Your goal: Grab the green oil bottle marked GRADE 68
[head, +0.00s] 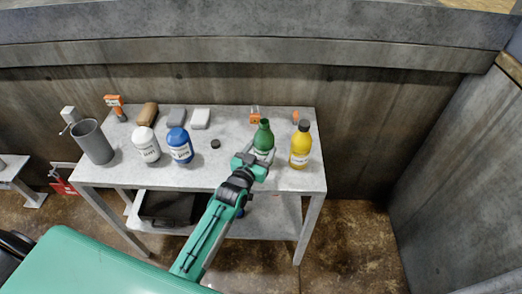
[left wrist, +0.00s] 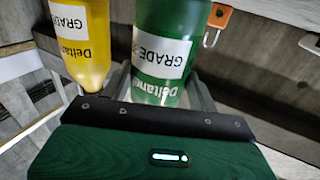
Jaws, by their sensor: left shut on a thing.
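The green oil bottle (head: 264,138) is upright at the right part of the grey table. In the left wrist view the green bottle (left wrist: 165,50) fills the middle, with a white label reading "GRADE"; the grade number is not readable. My left gripper (head: 256,160) is at the near side of the green bottle, shut on it. Its fingers around the bottle are partly hidden in the head view. Whether the bottle's base touches the table is hard to tell. My right gripper is not in view.
A yellow bottle (head: 301,146) stands close to the right of the green one. Blue (head: 180,147) and white (head: 147,146) bottles and a grey cylinder (head: 93,142) stand left. A small dark disc (head: 215,144) lies mid-table (head: 215,175). Orange-handled items (head: 254,117) lie at the back.

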